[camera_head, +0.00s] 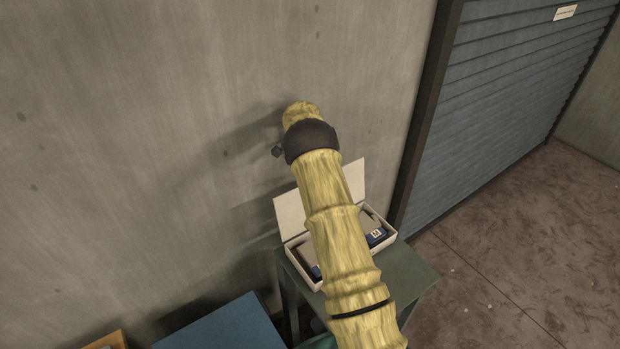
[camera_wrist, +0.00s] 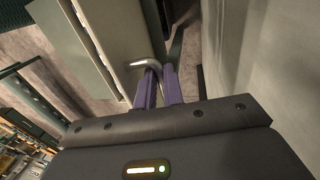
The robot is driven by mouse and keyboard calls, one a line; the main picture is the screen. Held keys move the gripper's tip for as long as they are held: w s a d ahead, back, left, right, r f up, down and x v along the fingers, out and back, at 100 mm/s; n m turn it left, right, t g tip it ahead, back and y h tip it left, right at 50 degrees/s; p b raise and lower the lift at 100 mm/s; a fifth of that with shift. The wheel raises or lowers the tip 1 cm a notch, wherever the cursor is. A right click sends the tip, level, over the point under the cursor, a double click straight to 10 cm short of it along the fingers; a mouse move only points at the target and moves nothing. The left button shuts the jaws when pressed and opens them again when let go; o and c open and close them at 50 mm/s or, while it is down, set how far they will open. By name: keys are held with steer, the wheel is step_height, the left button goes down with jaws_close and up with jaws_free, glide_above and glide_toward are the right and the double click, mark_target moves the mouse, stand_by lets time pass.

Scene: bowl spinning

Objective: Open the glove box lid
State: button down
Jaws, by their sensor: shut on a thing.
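The white glove box (camera_head: 389,242) sits on a small grey-green table, partly hidden behind my yellow arm. Its lid (camera_head: 289,213) stands raised, roughly upright, at the back of the box near the wall. Blue items (camera_head: 376,236) show inside the open box. In the wrist view, the pale lid panel (camera_wrist: 112,35) has a curved metal handle (camera_wrist: 143,63) at its edge. My gripper (camera_wrist: 158,76) has two purple fingers close together, shut on the handle. In the head view my arm covers most of the gripper and the middle of the box and lid.
The small table (camera_head: 416,279) stands close to the grey concrete wall (camera_head: 200,120). A blue surface (camera_head: 220,325) and a wooden-edged item (camera_head: 106,341) are at the lower left. A blue-grey roller shutter (camera_head: 510,85) is at the right, with clear floor (camera_head: 530,230) before it.

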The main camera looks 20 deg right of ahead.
steer(key=c, duration=1.9)
jaws_free()
steer(key=shift+w+a+f, duration=0.3)
steer(key=shift+a+f, duration=0.15)
steer(key=shift+a, duration=0.05)
steer(key=o, duration=0.3)
steer(key=shift+w+f, duration=0.2)
steer(key=shift+w, duration=0.15)
steer(key=shift+o, duration=0.5)
steer(key=shift+w+f, duration=0.2)
steer(key=shift+w, duration=0.15)
steer(key=shift+s+d+r, duration=0.1)
steer(key=shift+d+r, duration=0.05)
steer(key=shift+r, duration=0.15)
steer(key=shift+r, duration=0.25)
step_height(320, 180, up, 7)
steer(key=w+b, duration=0.1)
steer(key=b, duration=0.1)
